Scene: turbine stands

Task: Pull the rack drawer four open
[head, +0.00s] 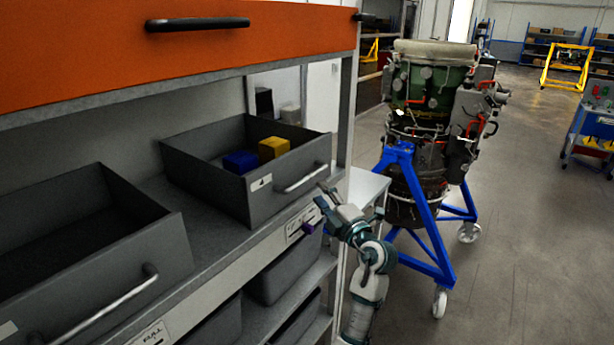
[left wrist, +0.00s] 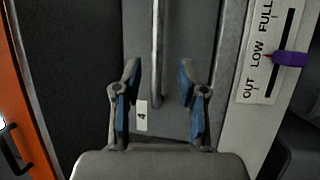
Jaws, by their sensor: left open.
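Drawer four (head: 222,187) is a grey open-topped bin on the rack shelf, with a white label "4" (head: 260,182) and a metal bar handle (head: 303,178) on its front. My left gripper (head: 322,197) is open just in front of that drawer, close to the handle. In the left wrist view, the handle (left wrist: 157,55) runs between the open fingers (left wrist: 160,80), and the label "4" (left wrist: 142,115) shows beside it. The fingers are not closed on the handle; whether they touch it I cannot tell. My right gripper is not in view.
A blue block (head: 240,162) and a yellow block (head: 273,148) lie in drawer four. Another grey drawer (head: 165,255) is at left. A level slider with a purple knob (left wrist: 290,58) is on the shelf edge.

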